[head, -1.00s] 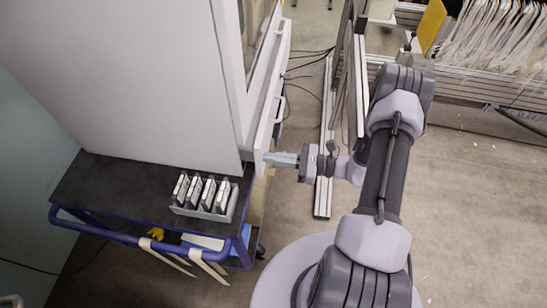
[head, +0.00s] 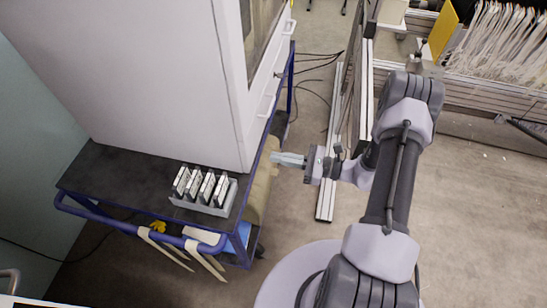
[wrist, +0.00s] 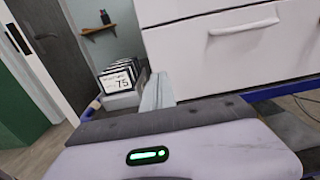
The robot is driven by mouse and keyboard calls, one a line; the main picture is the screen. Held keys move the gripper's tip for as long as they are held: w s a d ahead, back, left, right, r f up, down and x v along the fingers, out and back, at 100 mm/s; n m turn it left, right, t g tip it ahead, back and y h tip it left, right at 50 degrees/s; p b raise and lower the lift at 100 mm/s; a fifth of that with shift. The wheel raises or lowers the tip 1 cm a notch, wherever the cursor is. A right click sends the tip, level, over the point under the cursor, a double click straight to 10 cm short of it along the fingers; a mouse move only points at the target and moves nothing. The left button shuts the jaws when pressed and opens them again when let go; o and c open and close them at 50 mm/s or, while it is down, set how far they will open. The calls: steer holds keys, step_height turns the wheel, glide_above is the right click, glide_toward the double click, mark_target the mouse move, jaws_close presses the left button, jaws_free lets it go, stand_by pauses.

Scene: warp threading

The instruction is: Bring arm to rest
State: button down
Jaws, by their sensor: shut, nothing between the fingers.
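My gripper (head: 290,160) is shut and empty at the end of my bent arm. In the head view it points left, over the gap just right of the cart's dark top (head: 110,165). It also shows in the wrist view (wrist: 157,92), with its fingers together and pointing away from the camera. The white cabinet (head: 150,70) stands on the cart, to the left of my gripper. A grey rack (head: 218,210) with several upright cards sits on the cart's front part, left of my gripper and apart from it.
The cart has a blue rail (head: 100,218) with pale straps hanging from it. A metal frame (head: 330,150) stands behind my wrist, close to it. A rack of white threads (head: 505,40) is at the back right. The floor (head: 485,220) on the right is clear.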

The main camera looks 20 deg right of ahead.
steer(key=p+v, duration=0.1)
steer(key=v, duration=0.6)
steer(key=s+a+r+n+g+h, duration=0.1)
steer(key=a+r+n+g+h, duration=0.1)
steer(key=a+r+n+g, duration=0.45)
steer(key=s+a+r+n+g+h, duration=0.1)
steer(key=a+r+n+g+h, duration=0.2)
steer(key=r, duration=0.6)
steer(key=s+a+r+n+t+h, duration=0.3)
steer(key=s+r+n+t+h, duration=0.3)
steer(key=s+r+n+h, duration=0.2)
steer(key=s+r+n, duration=0.2)
steer(key=s+r, duration=0.2)
steer(key=r, duration=0.2)
steer(key=shift+s+a+h, duration=0.25)
steer(key=shift+a+h, duration=0.05)
